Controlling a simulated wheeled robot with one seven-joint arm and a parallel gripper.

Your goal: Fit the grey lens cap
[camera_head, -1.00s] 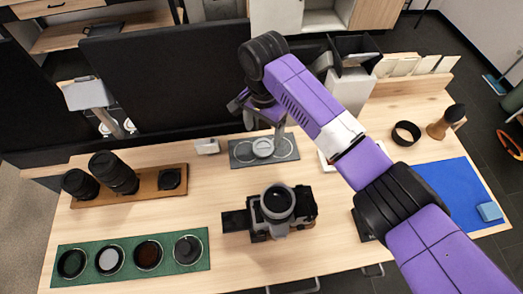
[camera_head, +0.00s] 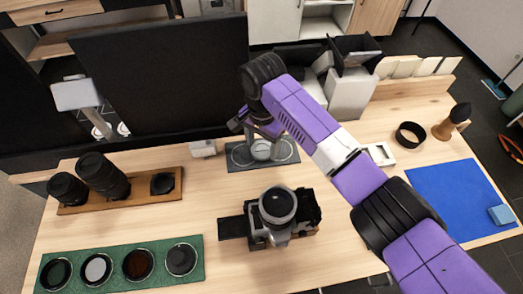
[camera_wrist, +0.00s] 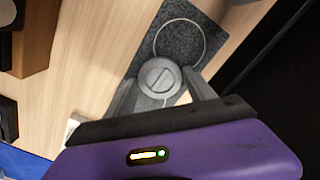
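The grey lens cap (camera_wrist: 160,77) is a small round disc with a raised bar across it. It lies on the dark speckled mat (camera_wrist: 196,25), near one of its pale ring outlines. My gripper (camera_wrist: 158,82) is over the mat with its fingers open, one on each side of the cap and very close to it; firm contact cannot be made out. In the head view the cap (camera_head: 261,150) is partly covered by my gripper (camera_head: 262,140). The camera (camera_head: 279,212) stands mid-table with its silver-rimmed lens facing up, uncovered.
A green mat (camera_head: 118,266) with several round filters lies front left. A wooden rack (camera_head: 140,194) with dark lenses stands behind it. A small white box (camera_head: 203,148) is left of the dark mat. A blue mat (camera_head: 450,195) lies right. A black panel (camera_head: 165,85) stands behind the table.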

